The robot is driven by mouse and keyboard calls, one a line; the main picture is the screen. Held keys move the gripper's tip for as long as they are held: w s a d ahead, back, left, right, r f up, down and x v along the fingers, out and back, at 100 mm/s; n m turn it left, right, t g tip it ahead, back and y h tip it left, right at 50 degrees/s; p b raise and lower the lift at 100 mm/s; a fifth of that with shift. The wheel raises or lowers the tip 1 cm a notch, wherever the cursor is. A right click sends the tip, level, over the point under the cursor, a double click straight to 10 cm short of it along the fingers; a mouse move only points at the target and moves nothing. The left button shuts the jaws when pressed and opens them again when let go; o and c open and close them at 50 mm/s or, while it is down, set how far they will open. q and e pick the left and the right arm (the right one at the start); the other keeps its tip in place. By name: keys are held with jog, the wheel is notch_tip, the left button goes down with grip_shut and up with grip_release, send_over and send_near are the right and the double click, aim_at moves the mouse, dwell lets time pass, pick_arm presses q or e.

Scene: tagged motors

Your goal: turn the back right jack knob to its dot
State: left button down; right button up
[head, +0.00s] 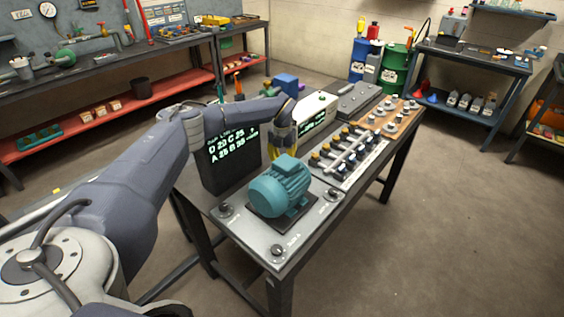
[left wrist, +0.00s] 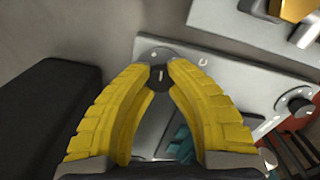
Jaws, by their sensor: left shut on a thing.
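The teal motor (head: 280,185) sits on a grey plate (head: 250,232) with dark jack knobs near its corners. Front knobs (head: 277,250) and side knobs (head: 332,195) show in the head view; the far corner is hidden behind the motor and my arm. My left gripper (head: 284,155) reaches down behind the motor. In the left wrist view its yellow fingertips (left wrist: 160,76) are shut on a small black knob (left wrist: 160,78) with a pale line on top. A grey dial surrounds this knob. I cannot make out its dot. Another black knob (left wrist: 296,104) stands free at right.
A dark display (head: 232,158) with white and green writing stands left of the motor. A panel with several knobs and levers (head: 350,150) and a tan board (head: 390,118) lie farther along the table. Open floor lies to the right.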

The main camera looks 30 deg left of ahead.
pick_arm(q)
jog(key=shift+s+n, duration=0.1)
jog(key=shift+n, duration=1.9)
jog(key=c, duration=1.1)
grip_release()
notch_tip(320, 180, up, 12)
